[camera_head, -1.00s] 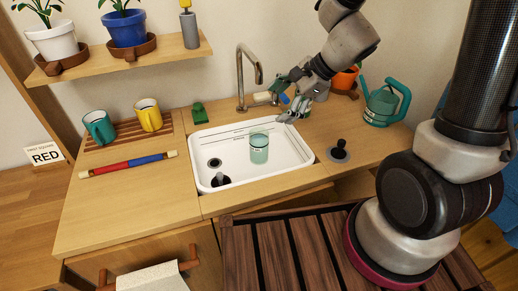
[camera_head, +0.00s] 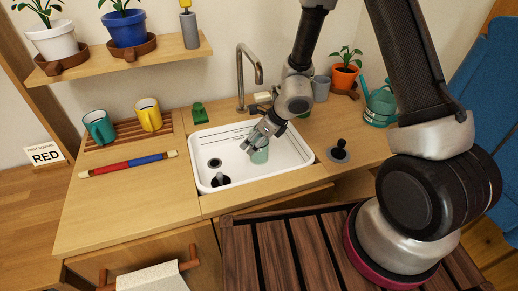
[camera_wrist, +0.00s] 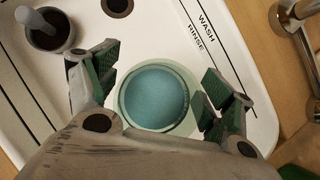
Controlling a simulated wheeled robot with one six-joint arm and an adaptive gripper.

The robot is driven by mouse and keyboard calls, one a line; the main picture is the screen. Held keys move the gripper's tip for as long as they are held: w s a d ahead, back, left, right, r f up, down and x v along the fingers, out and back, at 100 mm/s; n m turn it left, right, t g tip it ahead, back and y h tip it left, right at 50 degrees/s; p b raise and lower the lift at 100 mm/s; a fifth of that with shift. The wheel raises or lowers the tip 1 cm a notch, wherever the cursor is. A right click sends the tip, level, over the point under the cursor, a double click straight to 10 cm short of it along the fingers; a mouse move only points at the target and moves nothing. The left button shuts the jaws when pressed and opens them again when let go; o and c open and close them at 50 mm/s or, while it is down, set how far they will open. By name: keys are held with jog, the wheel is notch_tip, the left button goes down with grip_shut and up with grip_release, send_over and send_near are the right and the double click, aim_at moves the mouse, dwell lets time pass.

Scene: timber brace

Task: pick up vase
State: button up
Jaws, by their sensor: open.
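The vase (camera_head: 260,156) is a pale green, see-through cylinder standing upright in the white sink (camera_head: 297,160). In the wrist view, the vase (camera_wrist: 157,97) shows from above as a round rim with a teal inside. My gripper (camera_head: 252,146) is over the sink at the vase, partly hiding its upper left side in the head view. In the wrist view, my gripper (camera_wrist: 160,88) is open, with one green-padded finger left of the vase and one right of it. A gap shows at the left finger; the right finger is close to the rim, and I cannot tell whether it touches.
A dark plunger-like piece (camera_head: 220,180) and a drain (camera_head: 214,163) are in the sink's left part. The faucet (camera_head: 241,80) rises behind the sink. Cups, a watering can (camera_head: 380,105) and a potted plant (camera_head: 345,76) stand around. The counter at left front is clear.

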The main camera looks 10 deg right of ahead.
jog(key=shift+w+a+f, duration=0.1)
jog(key=shift+a+f, duration=0.05)
jog(key=shift+f, duration=0.15)
jog(key=c, duration=1.5)
